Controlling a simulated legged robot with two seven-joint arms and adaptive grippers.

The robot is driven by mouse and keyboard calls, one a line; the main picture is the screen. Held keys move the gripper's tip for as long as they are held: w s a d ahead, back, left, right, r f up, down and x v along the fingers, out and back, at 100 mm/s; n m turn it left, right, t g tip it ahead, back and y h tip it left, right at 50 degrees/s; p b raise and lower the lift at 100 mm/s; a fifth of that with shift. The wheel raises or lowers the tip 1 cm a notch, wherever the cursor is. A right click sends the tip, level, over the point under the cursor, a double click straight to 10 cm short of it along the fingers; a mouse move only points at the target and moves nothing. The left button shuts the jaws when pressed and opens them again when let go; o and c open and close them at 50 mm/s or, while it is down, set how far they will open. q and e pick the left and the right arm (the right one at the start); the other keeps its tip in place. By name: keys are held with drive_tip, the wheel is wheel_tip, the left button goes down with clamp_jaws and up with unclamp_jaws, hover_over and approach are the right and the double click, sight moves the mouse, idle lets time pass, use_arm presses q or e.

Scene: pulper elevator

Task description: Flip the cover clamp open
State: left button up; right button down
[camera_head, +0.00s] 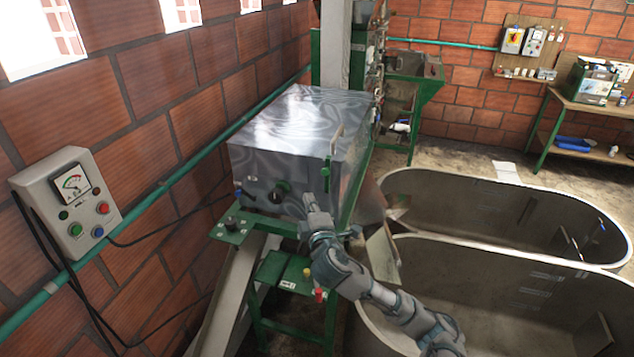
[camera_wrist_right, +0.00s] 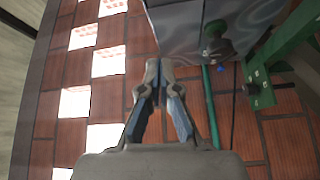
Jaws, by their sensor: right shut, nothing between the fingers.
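The shiny metal cover (camera_head: 290,115) sits on the green machine frame and appears down. A small green clamp (camera_head: 326,174) is upright on its right side, near the front corner; I take it to be the cover clamp. My right gripper (camera_head: 306,193) is shut and empty, just below and left of the clamp, in front of the metal box. I cannot tell whether it touches anything. In the right wrist view the shut fingertips (camera_wrist_right: 160,66) are near the edge of the metal housing (camera_wrist_right: 185,30); the clamp is not clearly seen there. My left gripper is not in view.
A grey control box (camera_head: 75,203) with a gauge hangs on the brick wall at left. Two large tubs (camera_head: 510,210) fill the right. A workbench (camera_head: 560,100) stands at the back right.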

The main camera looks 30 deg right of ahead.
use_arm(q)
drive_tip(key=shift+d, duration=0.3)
use_arm(e)
drive_tip(key=shift+d+r, duration=0.45)
drive_tip(key=shift+r, duration=0.25)
drive_tip(key=shift+w, duration=0.15)
drive_tip(key=r+p+x, duration=0.1)
drive_tip(key=p+x, duration=0.2)
drive_tip(key=x, duration=0.7)
use_arm(q)
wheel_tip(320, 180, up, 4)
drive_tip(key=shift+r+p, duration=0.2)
drive_tip(key=shift+p, duration=0.45)
use_arm(e)
drive_tip(key=s+d, duration=0.1)
drive_tip(key=s+d+f, duration=0.1)
drive_tip(key=d, duration=0.1)
drive_tip(key=shift+s+f, duration=0.15)
drive_tip(key=shift+s, duration=0.15)
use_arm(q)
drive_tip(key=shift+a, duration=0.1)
use_arm(e)
drive_tip(key=shift+w, duration=0.1)
